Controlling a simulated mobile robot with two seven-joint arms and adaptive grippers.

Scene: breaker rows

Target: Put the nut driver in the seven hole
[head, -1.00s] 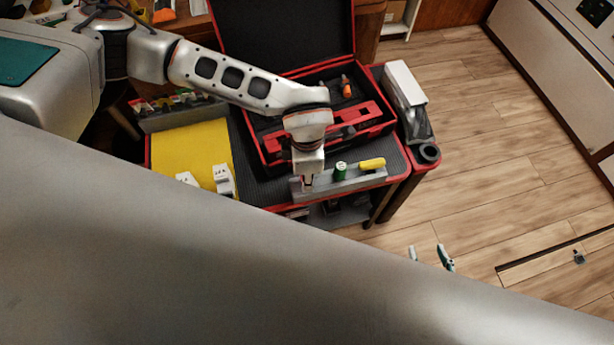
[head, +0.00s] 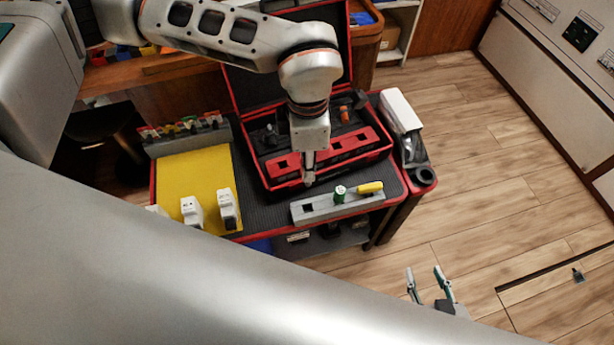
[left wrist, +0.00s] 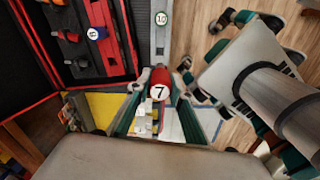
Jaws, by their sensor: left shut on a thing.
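My left gripper (head: 309,176) is above the near edge of the toolbox, just behind the grey rack (head: 322,208). In the left wrist view the left gripper (left wrist: 160,82) is shut on a red nut driver (left wrist: 161,78), whose white end cap reads 7. The driver is hard to make out in the head view. A square hole shows at the rack's left end. A green driver (head: 340,194) stands in the rack, and a yellow-handled driver (head: 370,187) is at its right end. My right gripper (head: 428,287) is open and empty, low over the floor.
The open black and red toolbox (head: 386,152) holds a red bar with square holes (head: 345,147). A yellow mat (head: 187,172) with white breakers (head: 227,207) lies left. A blue-capped driver (left wrist: 97,33) shows in the left wrist view. Wood floor at right is open.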

